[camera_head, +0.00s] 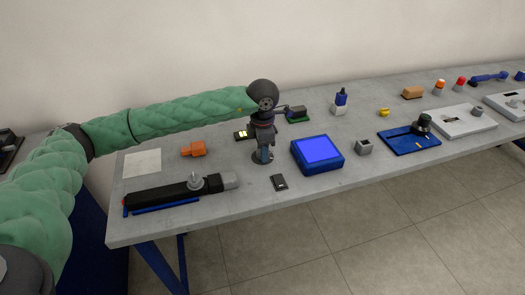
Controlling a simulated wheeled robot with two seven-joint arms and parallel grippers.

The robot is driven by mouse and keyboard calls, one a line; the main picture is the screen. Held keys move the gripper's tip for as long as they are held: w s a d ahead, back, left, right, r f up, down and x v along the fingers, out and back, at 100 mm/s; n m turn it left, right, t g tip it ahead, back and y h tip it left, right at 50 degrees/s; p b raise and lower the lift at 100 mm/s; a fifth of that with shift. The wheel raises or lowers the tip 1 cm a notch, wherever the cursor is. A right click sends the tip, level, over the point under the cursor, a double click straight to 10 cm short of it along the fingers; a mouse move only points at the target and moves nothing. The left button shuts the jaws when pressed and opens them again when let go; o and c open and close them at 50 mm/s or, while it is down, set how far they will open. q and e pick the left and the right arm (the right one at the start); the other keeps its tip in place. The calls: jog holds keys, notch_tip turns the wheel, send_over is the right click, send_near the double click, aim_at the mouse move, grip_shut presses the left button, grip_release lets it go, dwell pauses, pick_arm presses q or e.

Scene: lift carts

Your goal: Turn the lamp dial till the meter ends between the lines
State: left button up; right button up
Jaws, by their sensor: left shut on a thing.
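My left gripper (264,146) points down near the middle of the table and is shut on a small upright dial (263,157) with a dark round base. The fingers cover most of the dial. To its right is a blue box with a glowing blue-violet top (318,149), which looks like the lamp. A small dark unit with pale yellow patches (242,135) lies left of the gripper. I cannot tell whether it is the meter, and no needle or lines can be read. My right gripper is not in view.
On the grey table (215,220), a black bar with a knob (165,195) and an orange block (194,149) lie left. A small dark plate (279,182) lies in front of the dial. A grey cube (364,147) and blue board (402,143) stand right.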

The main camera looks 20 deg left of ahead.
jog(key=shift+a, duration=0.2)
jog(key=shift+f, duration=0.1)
pick_arm(q)
jog(key=o, duration=1)
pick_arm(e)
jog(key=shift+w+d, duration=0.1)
pick_arm(q)
jog(key=shift+r, duration=0.1)
notch_tip(320, 180, up, 6)
jog(key=shift+w+r+b, duration=0.1)
jog(key=shift+r+b, duration=0.1)
jog(key=shift+b, duration=0.65)
jog(key=shift+r, duration=0.6)
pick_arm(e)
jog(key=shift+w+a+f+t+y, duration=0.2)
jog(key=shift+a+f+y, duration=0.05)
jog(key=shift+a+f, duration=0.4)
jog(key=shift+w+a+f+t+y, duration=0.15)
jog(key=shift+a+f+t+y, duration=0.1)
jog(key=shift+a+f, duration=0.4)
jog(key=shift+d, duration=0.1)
